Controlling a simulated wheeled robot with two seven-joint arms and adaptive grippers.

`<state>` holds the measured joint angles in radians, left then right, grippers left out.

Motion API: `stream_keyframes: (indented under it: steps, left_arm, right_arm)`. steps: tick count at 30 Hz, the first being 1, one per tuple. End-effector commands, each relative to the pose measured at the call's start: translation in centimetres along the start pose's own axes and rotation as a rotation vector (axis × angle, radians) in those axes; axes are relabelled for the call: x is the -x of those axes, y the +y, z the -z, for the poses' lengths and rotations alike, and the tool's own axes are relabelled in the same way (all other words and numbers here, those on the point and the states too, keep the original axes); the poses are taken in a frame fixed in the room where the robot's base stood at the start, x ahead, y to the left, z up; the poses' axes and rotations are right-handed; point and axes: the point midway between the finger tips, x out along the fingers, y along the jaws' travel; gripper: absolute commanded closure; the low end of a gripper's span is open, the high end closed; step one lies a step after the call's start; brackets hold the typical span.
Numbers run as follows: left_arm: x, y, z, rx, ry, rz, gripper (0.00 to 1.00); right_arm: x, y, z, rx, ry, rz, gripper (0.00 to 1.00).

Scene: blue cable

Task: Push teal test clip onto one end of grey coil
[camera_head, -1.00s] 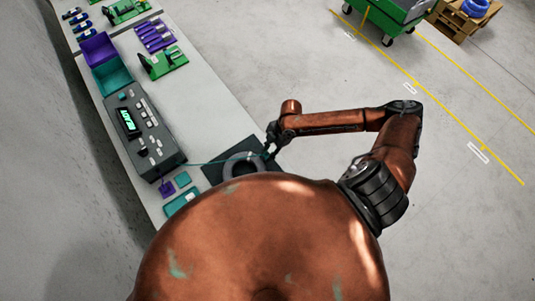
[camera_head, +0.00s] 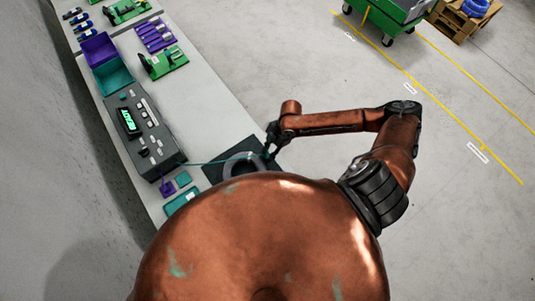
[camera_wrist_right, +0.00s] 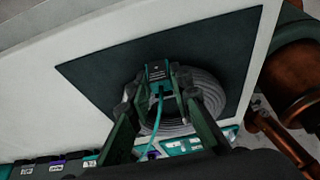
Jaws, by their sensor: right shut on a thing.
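The grey coil (camera_wrist_right: 203,88) lies on a dark mat (camera_wrist_right: 110,75); in the head view the coil (camera_head: 229,170) is partly hidden by my body. The teal test clip (camera_wrist_right: 157,73), with a dark top, is between the fingertips of my right gripper (camera_wrist_right: 160,88), over the coil's inner edge. My right gripper (camera_head: 271,148) is shut on the clip. A thin teal lead (camera_head: 205,162) runs from the clip to the tester (camera_head: 145,130). The coil's ends are not clear, and I cannot tell whether the clip touches one. My left gripper is not in view.
Small purple (camera_head: 167,187) and teal (camera_head: 183,178) pieces lie beside the tester. A purple and teal bin (camera_head: 113,78), a green fixture (camera_head: 163,62) and a purple rack (camera_head: 154,35) stand farther along the bench. Bare bench (camera_head: 205,95) lies right of the tester.

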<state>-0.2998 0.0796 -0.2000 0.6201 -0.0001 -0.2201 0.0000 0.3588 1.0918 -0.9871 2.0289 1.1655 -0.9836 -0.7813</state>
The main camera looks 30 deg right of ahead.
Motion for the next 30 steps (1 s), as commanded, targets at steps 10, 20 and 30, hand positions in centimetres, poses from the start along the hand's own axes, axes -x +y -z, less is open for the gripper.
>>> stream_keyframes:
  steps: [10,20,30]
  left_arm:
    - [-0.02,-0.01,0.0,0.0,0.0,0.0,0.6]
    - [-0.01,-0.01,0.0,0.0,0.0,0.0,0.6]
    - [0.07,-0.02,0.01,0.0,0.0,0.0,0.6]
  right_arm:
    - [-0.13,-0.15,-0.06,-0.002,0.0,0.003,0.75]
    - [-0.04,-0.07,-0.04,-0.001,0.0,0.001,0.58]
    - [0.05,-0.04,0.0,-0.001,0.0,0.001,0.54]
